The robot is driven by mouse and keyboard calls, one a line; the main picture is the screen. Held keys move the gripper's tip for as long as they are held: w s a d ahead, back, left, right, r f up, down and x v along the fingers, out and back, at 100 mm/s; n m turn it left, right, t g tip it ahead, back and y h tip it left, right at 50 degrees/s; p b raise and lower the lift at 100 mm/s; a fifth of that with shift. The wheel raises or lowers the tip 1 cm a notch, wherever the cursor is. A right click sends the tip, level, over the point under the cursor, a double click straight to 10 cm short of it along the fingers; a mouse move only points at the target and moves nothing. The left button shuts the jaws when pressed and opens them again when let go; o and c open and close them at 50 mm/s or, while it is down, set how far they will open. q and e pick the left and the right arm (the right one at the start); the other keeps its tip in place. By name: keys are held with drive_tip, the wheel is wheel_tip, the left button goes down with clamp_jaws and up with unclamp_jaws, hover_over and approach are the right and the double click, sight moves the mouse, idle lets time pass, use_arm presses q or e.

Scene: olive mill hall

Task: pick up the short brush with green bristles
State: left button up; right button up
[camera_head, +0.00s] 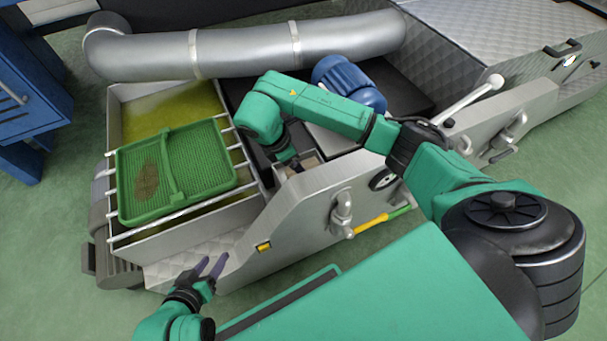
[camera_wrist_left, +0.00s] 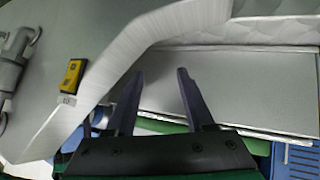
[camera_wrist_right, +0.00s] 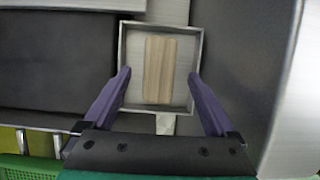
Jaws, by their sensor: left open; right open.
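A wooden block-like piece (camera_wrist_right: 160,69) with lengthwise grooves lies in a small square metal tray (camera_wrist_right: 126,60) in the right wrist view. No green bristles show on it, so I cannot tell if it is the brush. My right gripper (camera_wrist_right: 159,74) is open above the tray, one finger toward each side. In the head view that gripper (camera_head: 296,163) is partly hidden by its arm. A slim yellow handle (camera_head: 371,223) with a green end (camera_head: 400,211) shows beside the machine's front wall, partly covered. My left gripper (camera_head: 211,265) is open and empty near the machine's front left; it also shows in the left wrist view (camera_wrist_left: 160,72).
A green mesh tray (camera_head: 187,196) with a brown patch rests on bars over a metal basin (camera_head: 195,236) of yellow-green liquid. A thick metal pipe (camera_head: 245,52) runs behind. A blue motor (camera_head: 348,80) stands near my right arm. The machine's metal front wall (camera_head: 285,222) separates the grippers.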

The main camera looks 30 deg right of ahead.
sight(313, 162)
use_arm(q)
drive_tip(key=shift+d+f+t+h+b, duration=0.25)
drive_tip(key=shift+d+f+t, duration=0.1)
drive_tip(key=shift+d, duration=0.15)
drive_tip(key=shift+d+f+t+h+b, duration=0.25)
drive_tip(key=shift+d+t, duration=0.1)
drive_tip(key=shift+d, duration=0.1)
use_arm(e)
drive_tip(key=x, duration=0.3)
drive_tip(key=shift+f, duration=0.25)
drive_tip(key=shift+d+f, duration=0.1)
drive_tip(key=shift+f, duration=0.15)
use_arm(q)
drive_tip(key=shift+d+r, duration=0.15)
drive_tip(key=shift+d, duration=0.05)
use_arm(e)
drive_tip(key=shift+r, duration=0.1)
drive_tip(key=shift+f, duration=0.3)
